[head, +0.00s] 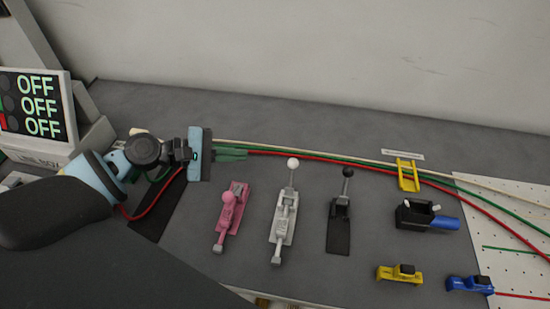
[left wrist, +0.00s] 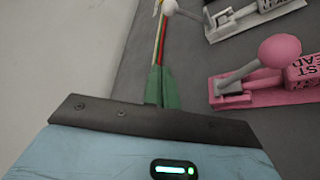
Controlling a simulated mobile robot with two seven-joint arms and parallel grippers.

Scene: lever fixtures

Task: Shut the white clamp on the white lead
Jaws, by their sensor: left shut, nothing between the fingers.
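The white clamp (head: 283,228) is on the grey table near the middle of the head view. Its lever reaches from the clamp toward the leads and ends in a white knob (head: 293,163). In the left wrist view its body (left wrist: 255,14) and knob (left wrist: 168,7) show at the top, partly cut off. My right gripper is not in view.
A pink clamp (head: 232,213) lies between my left gripper and the white clamp. A black clamp (head: 340,222) is just right of the white one. Farther right are a yellow bracket (head: 408,176) and a black-and-blue fixture (head: 425,216). A screen (head: 38,105) reads OFF.

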